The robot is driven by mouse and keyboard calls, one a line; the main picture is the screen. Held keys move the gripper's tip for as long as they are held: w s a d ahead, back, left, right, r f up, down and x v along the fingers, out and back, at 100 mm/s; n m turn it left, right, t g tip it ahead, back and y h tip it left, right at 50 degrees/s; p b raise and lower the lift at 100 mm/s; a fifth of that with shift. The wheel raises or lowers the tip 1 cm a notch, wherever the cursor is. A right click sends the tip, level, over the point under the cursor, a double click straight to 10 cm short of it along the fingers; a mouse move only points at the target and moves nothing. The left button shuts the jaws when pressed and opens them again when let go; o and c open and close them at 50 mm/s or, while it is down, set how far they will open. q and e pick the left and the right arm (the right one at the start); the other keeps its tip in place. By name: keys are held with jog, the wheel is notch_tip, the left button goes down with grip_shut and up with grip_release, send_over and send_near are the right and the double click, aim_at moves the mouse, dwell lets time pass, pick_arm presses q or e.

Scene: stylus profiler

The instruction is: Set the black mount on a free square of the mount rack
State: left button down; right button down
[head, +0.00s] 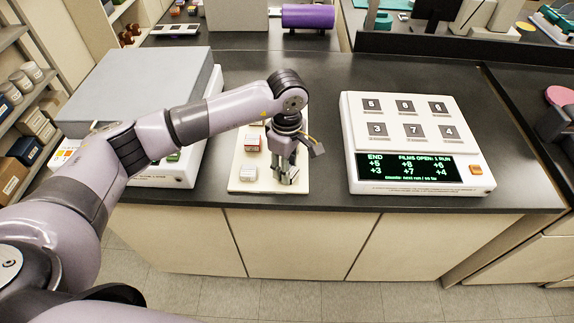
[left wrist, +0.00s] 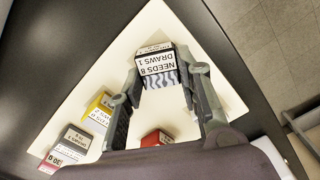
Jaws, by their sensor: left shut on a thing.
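My left gripper (head: 291,180) is over the front right part of a cream board (head: 284,128), which looks like the mount rack. In the left wrist view my left gripper (left wrist: 170,72) is shut on a dark mount (left wrist: 157,65) labelled "NEEDS 8 DRAWS 1", apparently the black mount. It has a striped patch below its label. I cannot tell whether it touches the board. Other mounts on the board include a yellow one (left wrist: 102,106), a red one (left wrist: 153,139) and a grey one (left wrist: 77,138). My right gripper is not in view.
A white panel (head: 356,143) with numbered grey squares and a green display stands right of the board. A large grey-lidded machine (head: 140,80) stands on the left, behind my arm. Bare dark counter (head: 325,120) lies between board and panel.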

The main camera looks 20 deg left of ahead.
pick_arm(q)
jog(key=c, duration=1.1)
grip_release()
jog(key=shift+r, duration=0.15)
jog(key=shift+c, duration=0.3)
jog(key=shift+r+p, duration=1.45)
jog(key=shift+r, duration=1.95)
notch_tip(320, 180, up, 12)
